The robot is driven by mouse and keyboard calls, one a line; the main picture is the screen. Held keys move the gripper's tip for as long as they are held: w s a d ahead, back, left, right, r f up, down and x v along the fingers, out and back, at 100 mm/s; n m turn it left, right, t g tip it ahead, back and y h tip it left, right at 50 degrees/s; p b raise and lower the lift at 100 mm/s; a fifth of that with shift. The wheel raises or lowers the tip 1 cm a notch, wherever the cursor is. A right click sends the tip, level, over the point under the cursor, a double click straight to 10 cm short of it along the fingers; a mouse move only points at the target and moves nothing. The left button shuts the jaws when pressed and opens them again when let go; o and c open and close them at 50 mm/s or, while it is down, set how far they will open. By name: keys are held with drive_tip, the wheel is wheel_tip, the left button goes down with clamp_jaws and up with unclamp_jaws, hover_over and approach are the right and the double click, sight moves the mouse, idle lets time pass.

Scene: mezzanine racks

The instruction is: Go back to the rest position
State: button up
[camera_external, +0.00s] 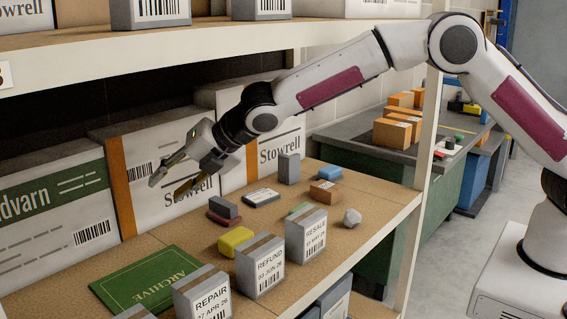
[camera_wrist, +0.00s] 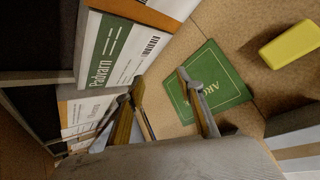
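My gripper (camera_external: 167,189) hangs in the air over the back left of the rack shelf, in front of the large white boxes. Its two fingers are spread apart. In the wrist view, nothing shows between the fingertips (camera_wrist: 160,79). The green archive mat (camera_wrist: 208,82) lies flat on the shelf below, partly behind one finger in that view. My arm reaches in from the right, above the shelf's right post.
Boxes labelled repair (camera_external: 205,296), refund (camera_external: 260,268) and resale (camera_external: 306,236) line the shelf's front. A yellow block (camera_external: 236,241), dark blocks (camera_external: 223,207) and a grey box (camera_external: 289,168) stand behind. An upper shelf (camera_external: 90,60) overhangs; a white post (camera_external: 424,170) stands right.

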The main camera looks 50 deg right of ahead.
drive_tip(key=s+a+r+m+y, duration=0.1)
drive_tip(key=s+a+r+m, duration=0.2)
drive_tip(key=s, duration=0.3)
drive_tip(key=s+d+r+m, duration=0.1)
drive_tip(key=s+d+m, duration=0.5)
drive_tip(key=s+d, duration=0.3)
drive_tip(key=s+d+r+m+h, duration=0.1)
drive_tip(key=s+d+r+m, duration=0.25)
drive_tip(key=d, duration=0.55)
drive_tip(key=s+d+r+m+g+h, duration=0.1)
drive_tip(key=s+d+r+m+h, duration=0.2)
drive_tip(key=d, duration=0.6)
drive_tip(key=s+d+r+m, duration=0.25)
drive_tip(key=d+m, duration=0.25)
drive_tip(key=d, duration=0.5)
drive_tip(key=s+d+f+m+g, duration=0.1)
drive_tip(key=s+d+m, duration=0.2)
drive_tip(key=s, duration=0.4)
drive_tip(key=s+d+m, duration=0.2)
drive_tip(key=s+d, duration=0.1)
drive_tip(key=s, duration=0.5)
drive_tip(key=s+d+f+m+g+h, duration=0.1)
drive_tip(key=s+d+m, duration=0.2)
drive_tip(key=s, duration=0.5)
drive_tip(key=shift+s+d+f+m+g, duration=0.15)
drive_tip(key=shift+d+f+m+g, duration=0.15)
drive_tip(key=shift+d+m, duration=0.05)
idle(1.0)
